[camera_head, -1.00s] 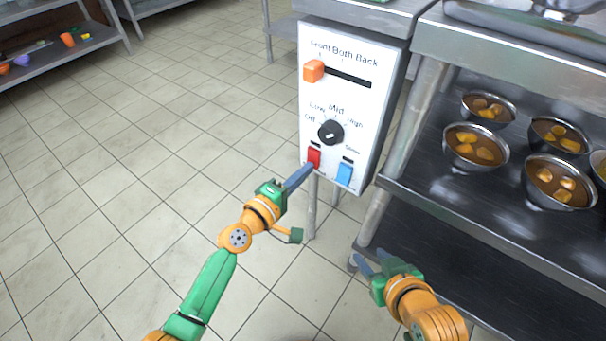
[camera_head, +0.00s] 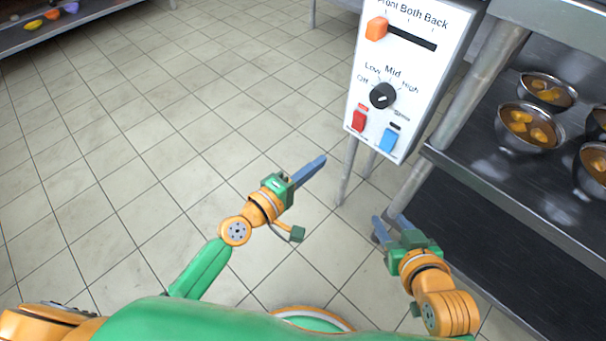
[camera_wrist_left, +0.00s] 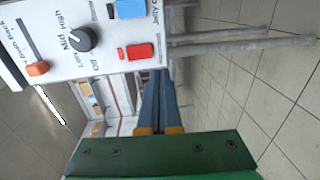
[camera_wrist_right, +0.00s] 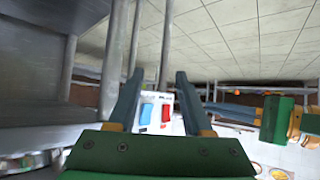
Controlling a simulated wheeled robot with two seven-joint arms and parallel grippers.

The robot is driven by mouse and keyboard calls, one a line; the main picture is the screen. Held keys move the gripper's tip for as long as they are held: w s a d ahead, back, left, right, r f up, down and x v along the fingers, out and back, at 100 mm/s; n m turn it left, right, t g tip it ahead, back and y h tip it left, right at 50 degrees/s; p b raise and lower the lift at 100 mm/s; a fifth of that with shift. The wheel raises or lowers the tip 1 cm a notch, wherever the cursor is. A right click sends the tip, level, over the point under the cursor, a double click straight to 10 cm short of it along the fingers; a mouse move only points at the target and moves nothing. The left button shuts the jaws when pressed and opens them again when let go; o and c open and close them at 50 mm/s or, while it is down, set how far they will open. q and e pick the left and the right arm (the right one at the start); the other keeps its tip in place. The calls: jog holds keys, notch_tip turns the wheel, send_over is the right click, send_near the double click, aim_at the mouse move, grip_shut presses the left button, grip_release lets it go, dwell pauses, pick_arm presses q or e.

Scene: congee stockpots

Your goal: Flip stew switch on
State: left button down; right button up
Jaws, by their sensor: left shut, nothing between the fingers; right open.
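A white control panel (camera_head: 410,70) carries a red switch (camera_head: 359,120) at lower left and a blue switch (camera_head: 388,140) at lower right. The small lettering by them is too blurred to tell which is stew. A small red patch shows above the red switch and a black one above the blue switch. My left gripper (camera_head: 322,161) is shut and empty, apart from the panel, below and left of the red switch. The left wrist view also shows the red switch (camera_wrist_left: 139,51). My right gripper (camera_head: 391,221) is open and empty below the panel.
The panel also has a black knob (camera_head: 383,96) and an orange slider (camera_head: 377,28) at its left end. To the right, a metal shelf (camera_head: 490,200) holds several bowls of stew (camera_head: 528,127). Metal legs stand under the panel.

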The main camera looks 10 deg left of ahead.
pick_arm(q)
jog(key=shift+f+v, duration=0.15)
jog(key=shift+v, duration=0.65)
jog(key=shift+f+v, duration=0.2)
jog(key=shift+v, duration=0.6)
pick_arm(e)
jog(key=shift+w+a+r+t+y, duration=0.15)
jog(key=shift+w+a+r+t, duration=0.1)
jog(key=shift+w+r+t, duration=0.5)
jog(key=shift+w+a+r+t+y, duration=0.2)
jog(key=shift+w+r+t, duration=0.25)
jog(key=shift+r, duration=0.5)
